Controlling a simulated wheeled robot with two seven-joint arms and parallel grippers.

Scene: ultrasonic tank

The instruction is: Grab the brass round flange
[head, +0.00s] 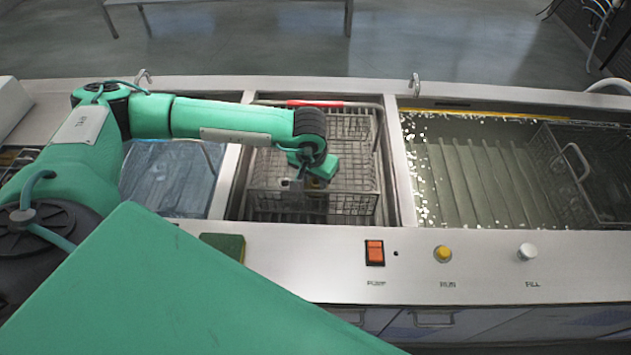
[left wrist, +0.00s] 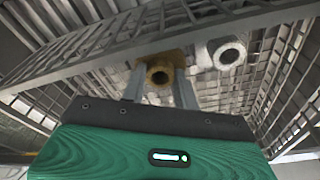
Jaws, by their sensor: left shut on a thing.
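The brass round flange (left wrist: 160,74) shows in the left wrist view as a yellow-brown ring with a dark bore. My left gripper (left wrist: 160,88) is shut on it, with one finger on each side. In the head view the left gripper (head: 303,184) is low inside the wire basket (head: 352,203) in the middle basin. The flange is a small brass spot there (head: 316,183), partly hidden by the gripper. I cannot tell whether it touches the basket floor. My right gripper is not in view.
A grey hollow round part (left wrist: 228,52) lies close beside the flange. Basket wire walls surround the gripper. To the right is a liquid-filled tank (head: 470,180) with another basket (head: 580,165). A blue-toned basin (head: 172,178) is left. The front panel has an orange switch (head: 374,252) and knobs.

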